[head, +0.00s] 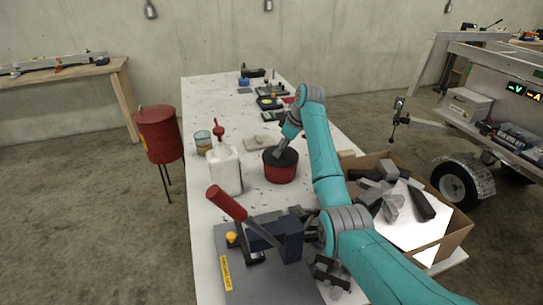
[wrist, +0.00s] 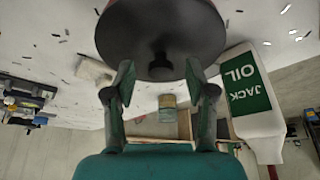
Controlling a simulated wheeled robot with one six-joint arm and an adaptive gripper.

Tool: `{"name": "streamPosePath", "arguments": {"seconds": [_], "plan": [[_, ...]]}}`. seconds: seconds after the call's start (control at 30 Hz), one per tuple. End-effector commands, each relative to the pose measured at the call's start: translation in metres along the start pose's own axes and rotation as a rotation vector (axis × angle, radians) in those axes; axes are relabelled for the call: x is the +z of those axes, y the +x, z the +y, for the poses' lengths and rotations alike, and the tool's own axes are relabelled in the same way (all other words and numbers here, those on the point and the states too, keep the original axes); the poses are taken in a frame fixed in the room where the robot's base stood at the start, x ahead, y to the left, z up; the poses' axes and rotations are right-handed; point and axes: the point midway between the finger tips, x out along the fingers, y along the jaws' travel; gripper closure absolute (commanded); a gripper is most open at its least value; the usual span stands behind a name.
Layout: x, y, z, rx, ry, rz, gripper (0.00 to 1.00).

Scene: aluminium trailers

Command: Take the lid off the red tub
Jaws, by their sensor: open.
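The red tub (head: 280,174) stands on the white table with its dark round lid (head: 289,158) on top. In the wrist view the lid (wrist: 160,28) fills the top middle, with a dark knob (wrist: 161,66) at its centre. My gripper (head: 280,152) is over the tub, pointing down at the lid. In the wrist view its two open fingers (wrist: 160,75) show to either side of the knob, with a gap on each side. I cannot tell how far the fingertips are above the lid.
A white jack oil jug (head: 224,170) stands left of the tub, with a glass jar (head: 203,142) behind it. A red-handled lever tool (head: 228,203) is in front. A cardboard box (head: 454,236) of metal parts is at right. A light cloth (head: 262,142) lies behind the tub.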

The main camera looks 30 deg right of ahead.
Motion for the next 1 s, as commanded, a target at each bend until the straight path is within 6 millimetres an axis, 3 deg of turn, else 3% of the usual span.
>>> {"name": "streamPosePath", "arguments": {"seconds": [0.2, 0.4, 0.77, 1.0], "plan": [[0.001, 0.000, 0.000, 0.000, 0.000, 0.000, 0.47], [0.000, 0.000, 0.000, 0.000, 0.000, 0.000, 0.97], [-0.001, -0.003, 0.000, 0.001, -0.001, 0.001, 0.99], [-0.015, -0.035, 0.001, 0.002, -0.001, 0.002, 0.99]]}}
